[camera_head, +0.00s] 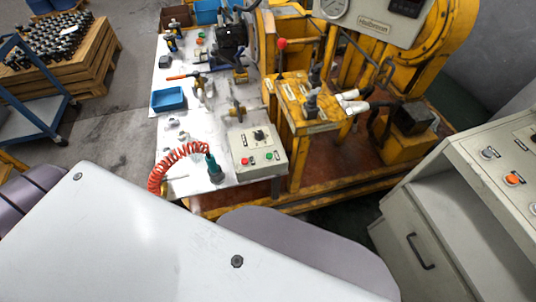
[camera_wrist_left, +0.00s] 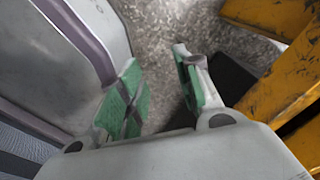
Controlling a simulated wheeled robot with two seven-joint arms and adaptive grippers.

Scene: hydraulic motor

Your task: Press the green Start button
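A light grey control box (camera_head: 257,148) sits at the front right corner of the white table in the head view. A green button (camera_head: 269,156) is on the right of its front row, with a red button (camera_head: 244,161) to the left and a black knob (camera_head: 258,134) behind. My left gripper (camera_wrist_left: 157,88) shows only in its wrist view. Its two green-padded fingers are apart with nothing between them, above grey floor. The control box is not in that view. My right gripper is in neither view.
A teal tool (camera_head: 214,170) with a red coiled hose (camera_head: 172,162) stands left of the box. The white table (camera_head: 214,112) holds a blue tray (camera_head: 168,98) and several tools. A yellow machine (camera_head: 300,118) stands right of it. A grey console (camera_head: 470,185) is at far right.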

